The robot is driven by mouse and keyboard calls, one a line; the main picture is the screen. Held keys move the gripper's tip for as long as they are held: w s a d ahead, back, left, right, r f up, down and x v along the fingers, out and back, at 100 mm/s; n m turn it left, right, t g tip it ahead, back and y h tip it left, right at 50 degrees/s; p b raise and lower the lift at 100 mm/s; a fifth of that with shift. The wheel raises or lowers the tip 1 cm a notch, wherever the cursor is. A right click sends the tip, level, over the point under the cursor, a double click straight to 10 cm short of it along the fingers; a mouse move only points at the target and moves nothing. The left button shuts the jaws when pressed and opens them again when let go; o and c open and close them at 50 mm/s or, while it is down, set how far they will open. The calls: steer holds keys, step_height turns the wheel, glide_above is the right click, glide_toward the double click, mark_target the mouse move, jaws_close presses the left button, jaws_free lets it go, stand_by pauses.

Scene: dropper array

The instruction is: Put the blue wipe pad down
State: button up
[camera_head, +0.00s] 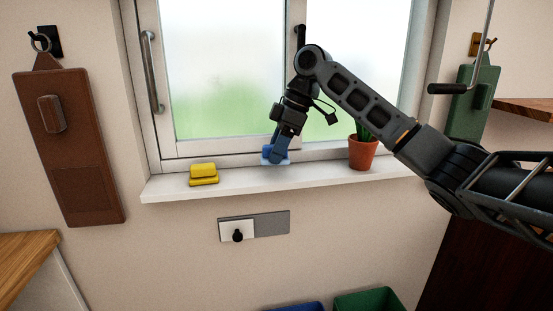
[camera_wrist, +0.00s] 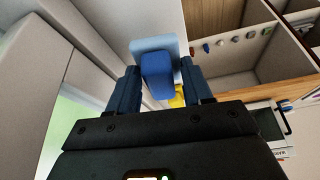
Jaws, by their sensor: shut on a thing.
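The blue wipe pad (camera_head: 268,161) has a light blue base and a darker blue grip; in the wrist view its grip (camera_wrist: 157,76) lies between my two fingers. My gripper (camera_head: 279,150) is shut on the pad and points down at the white window sill (camera_head: 235,184). The pad is at the back of the sill, close to the lower window frame. The fingers hide part of it. I cannot tell whether its base touches the sill.
A yellow wipe pad (camera_head: 203,174) sits left on the sill, and a potted plant (camera_head: 362,153) stands right. The sill between them is clear. A brown board (camera_head: 62,145) hangs left. Blue (camera_head: 297,307) and green (camera_head: 368,301) bins are below.

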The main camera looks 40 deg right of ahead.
step_height(320, 180, down, 3)
steer(key=shift+f, duration=0.15)
steer(key=shift+w+d+r+p, duration=0.15)
steer(key=shift+w+r+p, duration=0.05)
steer(key=shift+p, duration=0.6)
steer(key=shift+w+f, duration=0.1)
steer(key=shift+f, duration=0.2)
steer(key=shift+f, duration=0.25)
steer(key=o, duration=1)
steer(key=shift+d+b, duration=0.1)
steer(key=shift+b, duration=0.5)
steer(key=v, duration=0.8)
